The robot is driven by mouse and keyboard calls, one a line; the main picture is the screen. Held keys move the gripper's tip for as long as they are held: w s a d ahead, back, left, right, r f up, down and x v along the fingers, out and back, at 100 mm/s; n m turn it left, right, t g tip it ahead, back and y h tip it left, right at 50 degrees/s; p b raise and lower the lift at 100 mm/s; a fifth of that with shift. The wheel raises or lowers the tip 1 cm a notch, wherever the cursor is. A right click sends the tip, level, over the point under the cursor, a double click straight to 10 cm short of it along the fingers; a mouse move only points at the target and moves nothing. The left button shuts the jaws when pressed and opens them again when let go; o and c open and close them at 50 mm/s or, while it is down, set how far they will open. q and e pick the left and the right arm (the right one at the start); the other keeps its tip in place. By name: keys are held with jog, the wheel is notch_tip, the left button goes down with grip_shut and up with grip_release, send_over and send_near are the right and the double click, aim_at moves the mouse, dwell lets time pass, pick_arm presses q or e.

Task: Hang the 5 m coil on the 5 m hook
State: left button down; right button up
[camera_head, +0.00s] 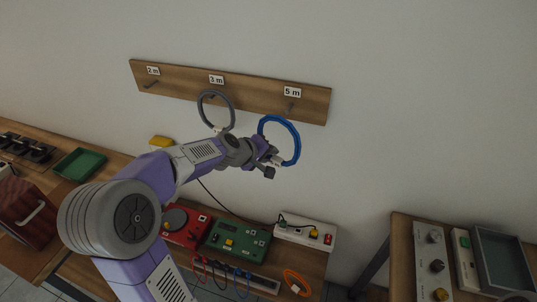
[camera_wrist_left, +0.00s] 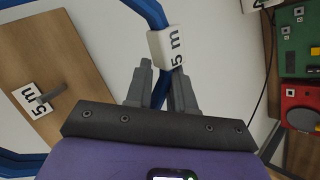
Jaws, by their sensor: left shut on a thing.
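The 5 m coil is a blue ring (camera_head: 297,140) with a white tag reading 5 m (camera_wrist_left: 167,45). My left gripper (camera_head: 277,161) is shut on the lower part of the coil, just beside the tag; its fingers also show in the left wrist view (camera_wrist_left: 161,78). The ring stands up in front of the wall, its top below the board. The 5 m hook (camera_head: 291,107) is a peg under the 5 m label (camera_head: 292,92) at the board's right; it shows bare in the left wrist view (camera_wrist_left: 46,97). My right gripper is out of view.
The wooden board (camera_head: 250,96) also has a 2 m hook (camera_head: 151,84) at left. A grey coil (camera_head: 203,108) hangs at the 3 m label (camera_head: 216,79). Below are a bench with red and green devices (camera_head: 240,240), a power strip (camera_head: 305,232) and an orange ring (camera_head: 297,282).

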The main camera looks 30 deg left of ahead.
pick_arm(q)
jog(key=w+p, duration=0.1)
jog(key=w, duration=0.2)
jog(key=w+a+f+p, duration=0.1)
jog(key=w+p, duration=0.1)
jog(key=w, duration=0.2)
jog(key=w+a+f+p, duration=0.1)
jog(key=w+p, duration=0.1)
jog(key=w, duration=0.1)
jog(key=shift+w+a+f, duration=0.2)
jog(key=shift+w+f, duration=0.05)
jog(key=shift+w, duration=0.05)
dwell(0.8)
dwell(0.6)
jog(key=c, duration=0.9)
grip_release()
